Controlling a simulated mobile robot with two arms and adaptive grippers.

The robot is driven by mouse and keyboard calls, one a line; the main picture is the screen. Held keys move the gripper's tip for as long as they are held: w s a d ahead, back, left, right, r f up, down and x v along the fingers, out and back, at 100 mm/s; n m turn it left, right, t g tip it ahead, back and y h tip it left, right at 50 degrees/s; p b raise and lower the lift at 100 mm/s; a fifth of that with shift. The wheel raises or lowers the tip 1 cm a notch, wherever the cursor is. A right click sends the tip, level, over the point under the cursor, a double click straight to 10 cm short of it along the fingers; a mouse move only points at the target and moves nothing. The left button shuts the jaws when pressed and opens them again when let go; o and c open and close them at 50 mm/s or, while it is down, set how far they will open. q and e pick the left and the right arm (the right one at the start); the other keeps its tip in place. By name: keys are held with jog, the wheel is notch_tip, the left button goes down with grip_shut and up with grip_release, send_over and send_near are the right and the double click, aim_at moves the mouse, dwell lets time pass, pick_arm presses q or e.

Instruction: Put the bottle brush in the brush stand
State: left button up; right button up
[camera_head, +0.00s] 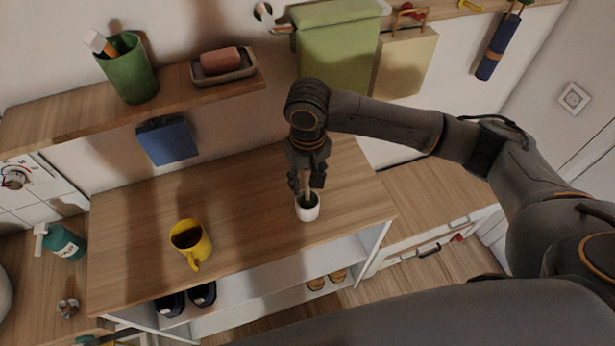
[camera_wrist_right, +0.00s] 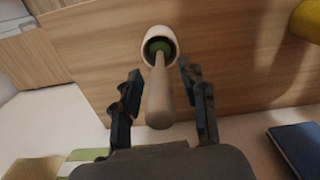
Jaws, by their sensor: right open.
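The brush stand (camera_head: 308,213) is a small white cup on the wooden top of the shelf unit, right of its middle. In the right wrist view the stand (camera_wrist_right: 147,36) has the bottle brush (camera_wrist_right: 159,95) standing in it. The brush's green head is inside the cup and its pale wooden handle points up towards the camera. My right gripper (camera_head: 306,184) is directly above the stand, pointing down. Its fingers are open, one on each side of the handle, with gaps visible in the wrist view. My left gripper is not in view.
A yellow mug (camera_head: 190,243) stands left of the stand. A wall shelf (camera_head: 190,93) above holds a green cup (camera_head: 130,72) and a soap dish (camera_head: 224,74). A blue object (camera_head: 166,141) is below that shelf. The wooden top between mug and stand is clear.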

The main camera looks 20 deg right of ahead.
notch_tip(320, 180, up, 12)
jog(key=shift+r+b, duration=0.15)
jog(key=shift+b, duration=0.7)
